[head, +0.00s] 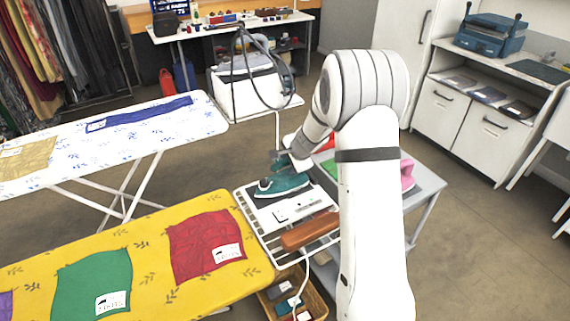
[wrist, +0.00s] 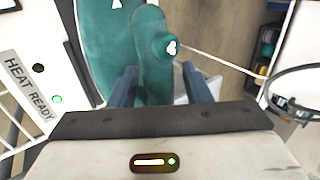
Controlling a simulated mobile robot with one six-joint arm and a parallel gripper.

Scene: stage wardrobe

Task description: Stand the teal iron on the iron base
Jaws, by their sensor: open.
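The teal iron (head: 283,186) is at the far part of the white wire rack at the end of the yellow ironing board. In the wrist view its teal body (wrist: 103,45) and handle (wrist: 150,70) fill the upper middle. The iron base (head: 297,207), a white panel, is beside it; the panel (wrist: 28,85) reads HEAT READY and has a lit green light. My gripper (wrist: 160,85) is open, one finger on each side of the handle, with no visible grip. The iron's underside and its contact with the base are hidden.
A pink iron (head: 407,174) stands on the grey table (head: 428,186) behind my arm. A basket (head: 318,295) is below the rack. The yellow board (head: 150,240) carries coloured cloths.

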